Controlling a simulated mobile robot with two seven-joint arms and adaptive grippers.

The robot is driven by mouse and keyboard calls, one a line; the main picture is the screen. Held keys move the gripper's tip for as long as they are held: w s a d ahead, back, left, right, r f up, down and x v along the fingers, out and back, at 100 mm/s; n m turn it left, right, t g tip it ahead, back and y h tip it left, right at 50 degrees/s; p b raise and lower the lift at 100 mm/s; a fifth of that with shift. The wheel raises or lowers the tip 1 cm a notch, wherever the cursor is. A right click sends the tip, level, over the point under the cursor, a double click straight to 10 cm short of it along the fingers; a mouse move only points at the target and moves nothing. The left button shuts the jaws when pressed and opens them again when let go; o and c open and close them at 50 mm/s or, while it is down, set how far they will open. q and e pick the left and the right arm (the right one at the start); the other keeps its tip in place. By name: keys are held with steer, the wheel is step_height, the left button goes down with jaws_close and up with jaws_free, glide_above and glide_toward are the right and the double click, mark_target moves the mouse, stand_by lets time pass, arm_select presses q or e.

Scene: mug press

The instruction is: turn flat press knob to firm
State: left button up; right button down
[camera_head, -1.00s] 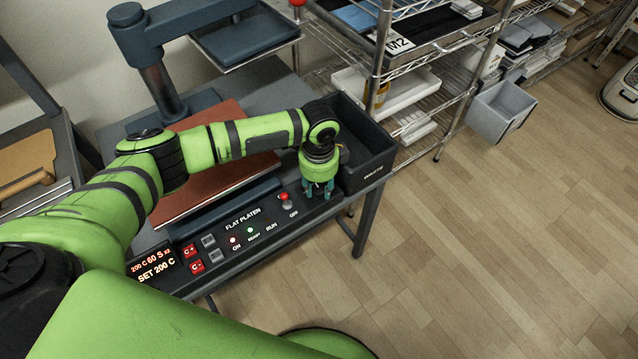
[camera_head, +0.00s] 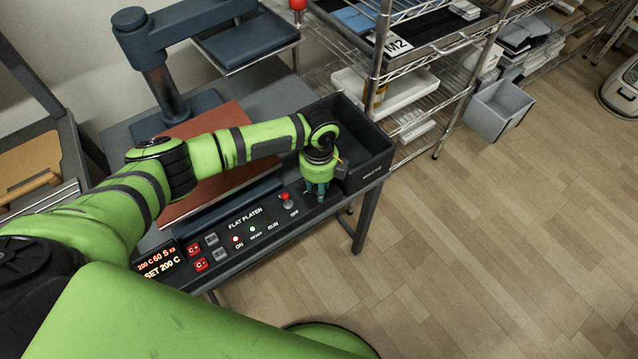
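The flat press has a dark control panel (camera_head: 262,238) lettered FLAT PLATEN, ON, READY, RUN and OFF. My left gripper (camera_head: 317,196) points down at the panel's right end, right of the red-topped switch (camera_head: 285,197). Its teal fingers sit close together at the panel surface. No pressure knob or firm mark can be made out; the gripper covers that part of the panel. Whether the fingers hold something is hidden. My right gripper is not in view.
A black bin (camera_head: 368,150) stands just right of and behind the gripper. The reddish-brown platen (camera_head: 200,195) lies behind the panel, under my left arm. A red-lit display (camera_head: 158,262) and red C+ and C- buttons (camera_head: 201,265) are at the panel's left. A wire shelf (camera_head: 440,80) stands behind.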

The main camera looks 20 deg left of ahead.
arm_select(q)
steer(key=shift+a+m, duration=0.1)
steer(key=shift+m, duration=0.4)
steer(key=o, duration=1.1)
steer(key=shift+o, duration=0.2)
step_height(320, 180, up, 12)
steer(key=shift+f, duration=0.1)
